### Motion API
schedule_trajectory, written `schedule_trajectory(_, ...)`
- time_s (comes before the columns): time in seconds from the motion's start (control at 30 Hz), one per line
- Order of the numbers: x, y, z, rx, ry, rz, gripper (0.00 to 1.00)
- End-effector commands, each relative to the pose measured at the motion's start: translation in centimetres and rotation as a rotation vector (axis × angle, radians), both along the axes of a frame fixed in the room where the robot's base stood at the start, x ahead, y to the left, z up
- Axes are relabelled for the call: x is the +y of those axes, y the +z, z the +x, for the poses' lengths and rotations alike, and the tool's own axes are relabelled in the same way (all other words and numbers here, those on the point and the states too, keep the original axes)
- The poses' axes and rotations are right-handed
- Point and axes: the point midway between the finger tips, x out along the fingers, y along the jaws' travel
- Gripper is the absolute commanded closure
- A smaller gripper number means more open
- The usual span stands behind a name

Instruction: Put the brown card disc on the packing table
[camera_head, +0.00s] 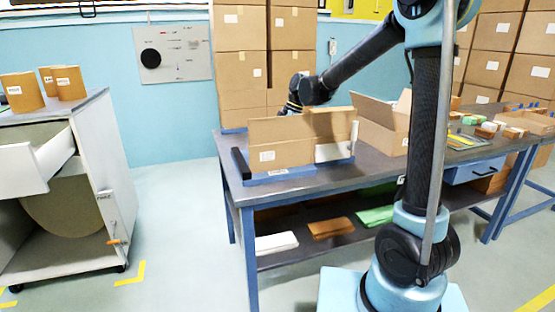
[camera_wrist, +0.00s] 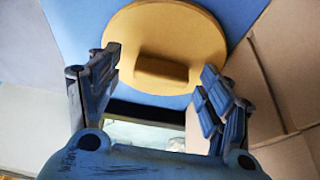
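The brown card disc (camera_wrist: 205,40) shows in the wrist view as a flat tan round with a raised block (camera_wrist: 148,68) on its face. It stands out against a blue surface. My gripper (camera_wrist: 160,75) is open, with one finger on each side of the block and gaps visible to both. I see nothing held. In the head view my gripper is mostly hidden at the far side of the table, and the disc is not visible. The packing table (camera_head: 215,158) has a grey top and blue legs.
A long open carton (camera_head: 280,155) and a second open carton (camera_head: 385,138) occupy the table. Stacked boxes (camera_head: 240,65) stand behind it; cardboard also borders the wrist view's right side. A white cabinet (camera_head: 110,185) with an open drawer stands left. Floor between is clear.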

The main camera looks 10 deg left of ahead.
Motion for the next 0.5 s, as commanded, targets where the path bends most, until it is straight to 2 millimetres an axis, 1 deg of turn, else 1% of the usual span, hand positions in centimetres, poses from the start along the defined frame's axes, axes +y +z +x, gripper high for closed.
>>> schedule_trajectory(0.03,-0.01,0.01,-0.01,0.0,0.0,0.0,0.43)
schedule_trajectory(0.07,0.0,0.01,-0.01,0.0,0.0,0.0,0.49)
schedule_trajectory(0.1,0.0,0.01,-0.01,0.0,0.0,0.0,0.58)
schedule_trajectory(0.17,0.0,0.01,-0.01,0.0,0.0,0.0,0.72)
schedule_trajectory(0.2,0.0,0.01,-0.01,0.0,0.0,0.0,0.76)
schedule_trajectory(0.27,0.0,0.0,-0.01,0.0,0.0,0.0,0.76)
schedule_trajectory(0.3,0.01,0.02,-0.02,0.0,0.0,0.0,0.8)
schedule_trajectory(0.5,0.03,0.07,-0.03,0.0,0.001,0.0,0.8)
